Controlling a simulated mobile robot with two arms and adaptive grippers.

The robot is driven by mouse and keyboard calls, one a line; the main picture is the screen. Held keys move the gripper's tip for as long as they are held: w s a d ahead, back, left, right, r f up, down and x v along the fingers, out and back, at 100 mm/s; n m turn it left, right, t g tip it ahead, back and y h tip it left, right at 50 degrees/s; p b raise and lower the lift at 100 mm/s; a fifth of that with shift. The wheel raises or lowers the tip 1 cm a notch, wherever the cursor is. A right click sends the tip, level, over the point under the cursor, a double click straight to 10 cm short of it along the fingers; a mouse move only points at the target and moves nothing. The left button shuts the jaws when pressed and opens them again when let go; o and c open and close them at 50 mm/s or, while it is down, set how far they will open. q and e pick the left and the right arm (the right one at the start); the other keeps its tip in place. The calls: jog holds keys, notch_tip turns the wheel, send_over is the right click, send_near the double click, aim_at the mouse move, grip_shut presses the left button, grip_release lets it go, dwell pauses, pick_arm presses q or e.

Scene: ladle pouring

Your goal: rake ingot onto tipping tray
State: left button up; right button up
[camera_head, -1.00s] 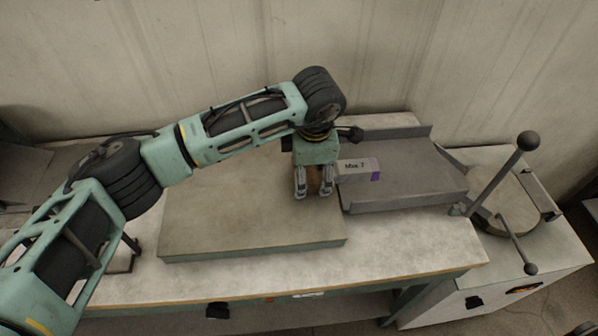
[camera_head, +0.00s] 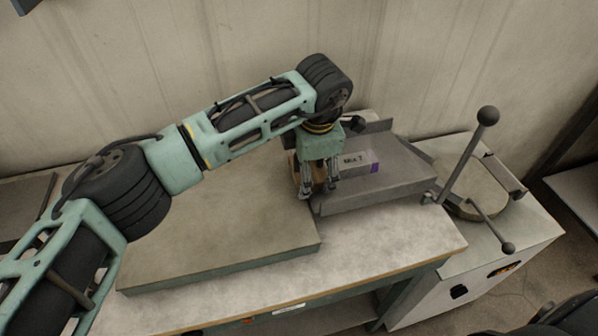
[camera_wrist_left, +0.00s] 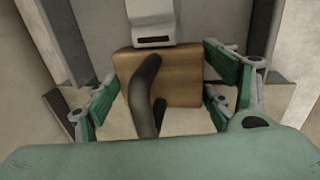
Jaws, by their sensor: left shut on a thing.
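The ingot (camera_head: 357,162), a grey bar with a dark label and a purple end, lies on the tipping tray (camera_head: 392,184), near its left end. The tray is a grey sheet-metal trough with raised sides. My left gripper (camera_head: 319,192) is just left of the ingot, low at the tray's left edge. It is shut on a brown rake-like block (camera_head: 318,173), mostly hidden by the fingers. In the left wrist view the brown block (camera_wrist_left: 188,80), with a dark curved handle, shows between the fingers. Whether the block touches the ingot is unclear. My right gripper is out of view.
A flat grey slab (camera_head: 215,235) lies on the workbench (camera_head: 400,235) left of the tray. To the right, a white cabinet (camera_head: 490,250) carries a round lid and a lever with a ball knob (camera_head: 488,116). A wall stands behind.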

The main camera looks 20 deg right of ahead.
pick_arm(q)
jog(key=shift+d+b, duration=0.85)
jog(key=shift+d, duration=1.3)
jog(key=shift+a, duration=0.75)
jog(key=shift+a+r+p, duration=0.3)
jog(key=shift+a+r, duration=0.2)
notch_tip(320, 180, up, 2)
jog(key=shift+p, duration=0.4)
jog(key=shift+a+r+p, duration=0.2)
jog(key=shift+r+p, duration=0.25)
jog(key=shift+r, duration=0.55)
jog(key=shift+a+r+p, duration=0.2)
jog(key=shift+r+p, duration=0.2)
jog(key=shift+r, duration=0.6)
